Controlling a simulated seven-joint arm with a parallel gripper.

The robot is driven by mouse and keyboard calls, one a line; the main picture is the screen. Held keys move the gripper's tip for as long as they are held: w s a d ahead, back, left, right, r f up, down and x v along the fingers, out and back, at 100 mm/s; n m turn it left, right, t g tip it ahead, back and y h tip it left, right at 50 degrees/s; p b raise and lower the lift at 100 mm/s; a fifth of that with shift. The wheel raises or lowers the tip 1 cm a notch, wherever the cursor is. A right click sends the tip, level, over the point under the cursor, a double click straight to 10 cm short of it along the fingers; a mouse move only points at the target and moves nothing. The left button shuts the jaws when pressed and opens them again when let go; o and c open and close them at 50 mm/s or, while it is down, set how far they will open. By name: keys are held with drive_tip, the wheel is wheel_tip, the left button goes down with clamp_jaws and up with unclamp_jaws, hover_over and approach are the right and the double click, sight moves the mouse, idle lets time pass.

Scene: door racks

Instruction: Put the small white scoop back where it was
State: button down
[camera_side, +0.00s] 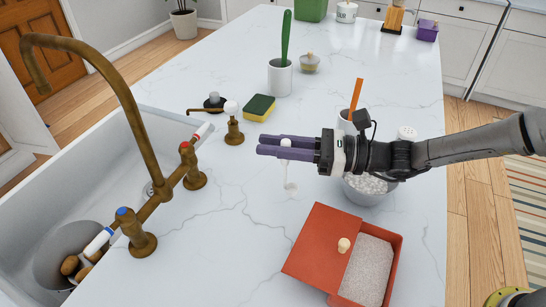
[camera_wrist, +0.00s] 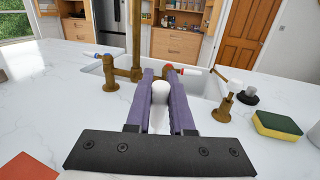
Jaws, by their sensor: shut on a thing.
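My gripper (camera_side: 262,146) is shut on the small white scoop (camera_side: 289,176), with its purple fingers pointing left over the countertop. The scoop hangs down below the fingers in the side view; its lower end seems near the counter, but I cannot tell whether it touches. In the wrist view the white end of the scoop (camera_wrist: 160,89) shows between the two fingers (camera_wrist: 160,75). An orange-red box (camera_side: 302,252) stands below right of the gripper, partly covered by a lid with a pale knob (camera_side: 343,245). White grains (camera_side: 368,269) show in its open part.
A bowl of white grains (camera_side: 366,185) stands under my wrist. A sponge (camera_side: 259,107), brass tap (camera_side: 150,160) and sink (camera_side: 60,165) lie left. Counter left of the box is clear.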

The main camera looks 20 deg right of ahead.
drive_tip(key=shift+w+a+f, duration=0.1)
drive_tip(key=shift+f, duration=1.8)
drive_tip(key=c, duration=0.8)
unclamp_jaws()
drive_tip(key=shift+r, duration=0.1)
approach(287, 162)
drive_tip(key=w, duration=0.1)
drive_tip(key=shift+f, duration=0.25)
